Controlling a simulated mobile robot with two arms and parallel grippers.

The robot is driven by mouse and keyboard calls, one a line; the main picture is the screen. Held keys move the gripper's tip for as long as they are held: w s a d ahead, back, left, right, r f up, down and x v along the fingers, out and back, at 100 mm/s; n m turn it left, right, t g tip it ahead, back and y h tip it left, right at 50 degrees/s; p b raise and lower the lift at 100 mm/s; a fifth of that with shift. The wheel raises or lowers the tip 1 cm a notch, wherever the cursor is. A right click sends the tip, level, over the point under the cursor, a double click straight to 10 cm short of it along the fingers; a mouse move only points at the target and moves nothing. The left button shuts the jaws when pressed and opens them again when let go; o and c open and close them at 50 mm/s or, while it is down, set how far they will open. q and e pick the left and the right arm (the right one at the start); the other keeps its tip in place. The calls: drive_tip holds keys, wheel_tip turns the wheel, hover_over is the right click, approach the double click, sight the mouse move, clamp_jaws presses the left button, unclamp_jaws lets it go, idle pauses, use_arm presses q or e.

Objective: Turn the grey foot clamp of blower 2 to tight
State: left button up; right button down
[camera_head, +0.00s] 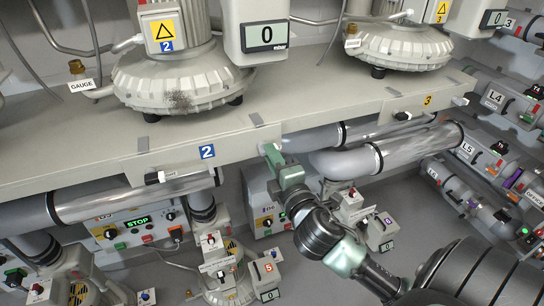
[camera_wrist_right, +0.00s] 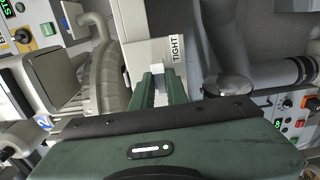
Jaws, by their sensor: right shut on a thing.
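Blower 2 (camera_head: 180,75) stands on the grey shelf at the upper left of the head view, with a yellow warning label and a blue 2. My right gripper (camera_head: 270,151) is at the shelf's front edge, right of the blue 2 plate (camera_head: 207,152). In the right wrist view its green fingers are shut on a small pale grey piece, which looks like the foot clamp (camera_wrist_right: 155,70). A TIGHT label (camera_wrist_right: 175,48) is just right of the fingertips. In the head view the gripper hides most of the held piece. My left gripper is not in view.
Silver pipes (camera_head: 400,150) run below the shelf to the right. Control boxes and smaller machines (camera_head: 225,275) stand lower down. Another blower (camera_head: 400,45) is at the upper right.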

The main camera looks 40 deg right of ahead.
idle(0.5)
drive_tip(key=c, duration=1.4)
unclamp_jaws()
drive_tip(key=b+v, duration=0.1)
drive_tip(key=v, duration=0.6)
drive_tip(key=shift+s, duration=0.4)
